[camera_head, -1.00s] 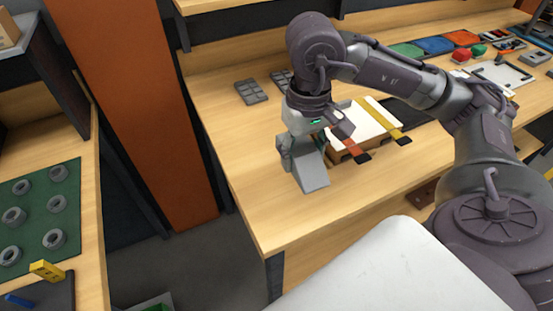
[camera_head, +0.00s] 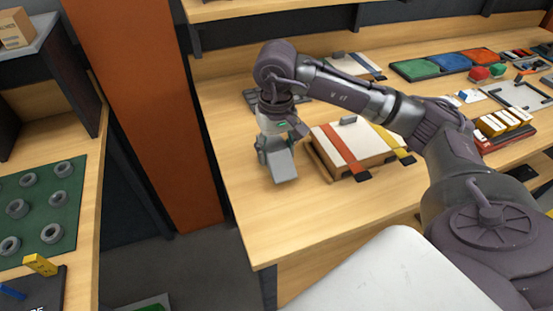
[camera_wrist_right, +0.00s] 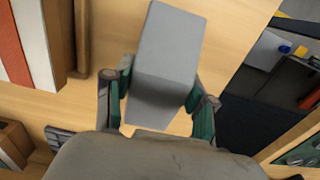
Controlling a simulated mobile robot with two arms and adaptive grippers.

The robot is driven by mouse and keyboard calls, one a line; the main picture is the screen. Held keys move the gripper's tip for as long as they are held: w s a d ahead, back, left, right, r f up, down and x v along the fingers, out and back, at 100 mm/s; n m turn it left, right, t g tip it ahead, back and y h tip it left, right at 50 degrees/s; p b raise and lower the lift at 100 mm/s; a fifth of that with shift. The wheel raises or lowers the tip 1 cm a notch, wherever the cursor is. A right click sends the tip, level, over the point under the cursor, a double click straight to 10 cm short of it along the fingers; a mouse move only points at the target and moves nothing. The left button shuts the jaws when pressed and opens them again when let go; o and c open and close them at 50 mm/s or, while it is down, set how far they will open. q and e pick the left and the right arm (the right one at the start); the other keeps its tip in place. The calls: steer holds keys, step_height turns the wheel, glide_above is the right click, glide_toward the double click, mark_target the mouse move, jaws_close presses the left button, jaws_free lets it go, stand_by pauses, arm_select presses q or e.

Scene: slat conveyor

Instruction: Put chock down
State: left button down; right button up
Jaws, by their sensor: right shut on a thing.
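The chock is a grey wedge-shaped block (camera_head: 282,168); it also shows in the right wrist view (camera_wrist_right: 168,45). My right gripper (camera_head: 276,150) is shut on it, with a green-padded finger on either side in the right wrist view (camera_wrist_right: 160,100). The gripper points down over the left end of the wooden bench (camera_head: 245,205), left of the strapped box. I cannot tell whether the chock touches the bench top. My left gripper is not in view.
A box with red and yellow straps (camera_head: 345,140) lies just right of the chock. Dark grey pads (camera_head: 258,97) lie behind the gripper. The bench in front of the chock is clear. A green mat with grey rings (camera_head: 40,200) lies on the left bench, across a gap.

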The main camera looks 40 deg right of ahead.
mark_target(277, 163)
steer(key=shift+f+p, duration=0.35)
steer(key=shift+f, duration=1.6)
steer(key=shift+f, duration=0.15)
steer(key=o, duration=1.5)
